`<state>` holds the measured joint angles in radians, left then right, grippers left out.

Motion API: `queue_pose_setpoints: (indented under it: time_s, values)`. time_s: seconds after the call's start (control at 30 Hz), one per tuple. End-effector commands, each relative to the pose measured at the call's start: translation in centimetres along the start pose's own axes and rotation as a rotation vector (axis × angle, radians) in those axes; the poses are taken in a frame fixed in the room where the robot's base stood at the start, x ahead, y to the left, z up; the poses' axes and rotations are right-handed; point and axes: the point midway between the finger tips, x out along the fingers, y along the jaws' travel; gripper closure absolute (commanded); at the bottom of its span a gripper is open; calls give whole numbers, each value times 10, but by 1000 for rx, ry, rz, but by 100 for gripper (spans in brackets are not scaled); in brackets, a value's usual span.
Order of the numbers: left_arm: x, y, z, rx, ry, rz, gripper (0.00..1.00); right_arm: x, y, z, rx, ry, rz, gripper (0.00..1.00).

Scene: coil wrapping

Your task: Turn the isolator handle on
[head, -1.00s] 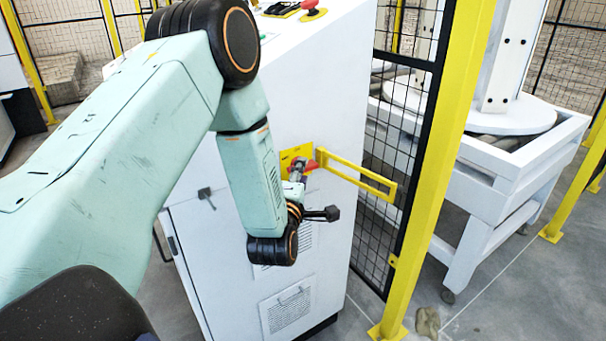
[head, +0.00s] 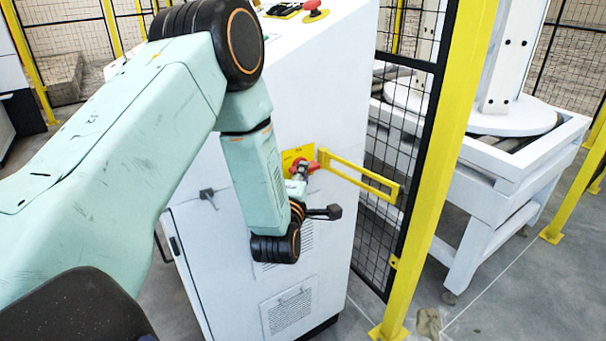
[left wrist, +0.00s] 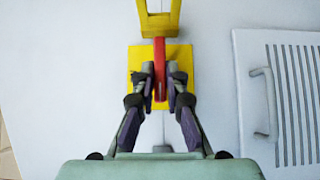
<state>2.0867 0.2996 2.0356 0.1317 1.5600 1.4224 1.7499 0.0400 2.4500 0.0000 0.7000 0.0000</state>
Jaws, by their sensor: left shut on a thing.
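The red isolator handle (left wrist: 159,68) sits on a yellow plate (left wrist: 183,57) on the white cabinet's side. In the left wrist view it lies in line with the picture's vertical, between the fingers. My left gripper (left wrist: 160,82) is shut on the handle, with one finger on each side. In the head view the handle (head: 312,167) shows only as a small red part at the left gripper (head: 300,172); the gripper hides the rest. My right gripper is not in view.
A yellow bracket (head: 362,178) sticks out from the cabinet (head: 335,90) beside the handle. A yellow post (head: 441,150) and black mesh fence stand to the right. A vented panel with a grip (left wrist: 285,95) is near the handle. A red button (head: 315,8) is on top.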

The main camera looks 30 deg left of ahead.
Motion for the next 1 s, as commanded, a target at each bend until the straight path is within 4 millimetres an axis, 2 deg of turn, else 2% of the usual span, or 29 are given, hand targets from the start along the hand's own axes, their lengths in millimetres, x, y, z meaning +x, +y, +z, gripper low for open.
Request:
queue_pose_setpoints:
  time_s: [0.17, 0.37, 1.0]
  values:
    - [-1, 0, 2, 8, -6, -10, 100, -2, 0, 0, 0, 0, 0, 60]
    - [-1, 3, 2, 56, -7, -58, 100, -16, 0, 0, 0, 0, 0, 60]
    - [1, 16, 5, 453, -11, -450, 100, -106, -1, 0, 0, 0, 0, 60]
